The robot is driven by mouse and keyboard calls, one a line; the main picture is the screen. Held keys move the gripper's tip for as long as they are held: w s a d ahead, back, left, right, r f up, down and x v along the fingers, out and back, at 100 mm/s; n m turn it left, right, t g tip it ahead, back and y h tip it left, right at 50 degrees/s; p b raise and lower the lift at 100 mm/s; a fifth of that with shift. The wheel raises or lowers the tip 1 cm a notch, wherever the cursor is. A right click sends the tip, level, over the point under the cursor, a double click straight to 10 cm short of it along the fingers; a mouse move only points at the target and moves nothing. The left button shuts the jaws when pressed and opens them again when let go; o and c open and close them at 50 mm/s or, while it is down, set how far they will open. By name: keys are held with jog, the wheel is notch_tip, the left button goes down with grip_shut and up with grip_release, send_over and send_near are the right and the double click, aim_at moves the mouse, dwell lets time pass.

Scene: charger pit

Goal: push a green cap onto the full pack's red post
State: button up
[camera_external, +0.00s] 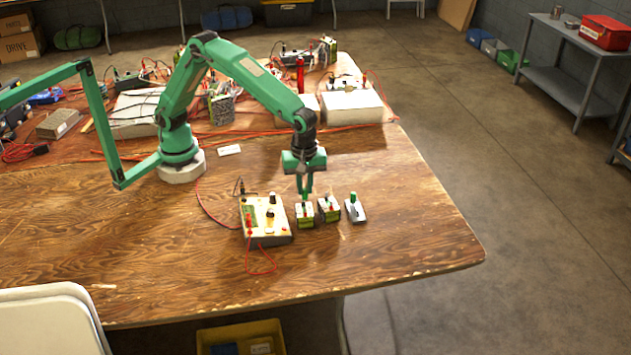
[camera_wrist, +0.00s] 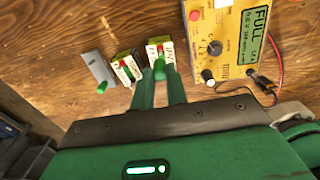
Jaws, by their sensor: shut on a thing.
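Two small white-and-green packs stand beside the charger: a near pack (camera_external: 305,216) and a middle pack (camera_external: 329,213). In the wrist view the near pack (camera_wrist: 154,42) and the middle pack (camera_wrist: 122,66) each show some red on top. My gripper (camera_external: 306,194) points down over the near pack; in the wrist view its fingers (camera_wrist: 165,68) reach to that pack's edge. It is shut on a small green piece, apparently a green cap (camera_wrist: 159,72). Whether that touches the post cannot be told. Another green cap (camera_external: 353,196) stands upright on a grey block (camera_external: 357,213).
Bare wood lies right and in front. Cluttered benches and wires lie behind.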

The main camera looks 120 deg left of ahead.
aim_at(305, 194)
jog(key=shift+f, duration=2.3)
jog(key=shift+f, duration=0.25)
dwell(0.7)
jog(key=o, duration=0.9)
jog(key=shift+c, duration=0.2)
jog(key=shift+o, duration=1)
jog(key=shift+r, duration=0.15)
jog(key=shift+r, duration=3.6)
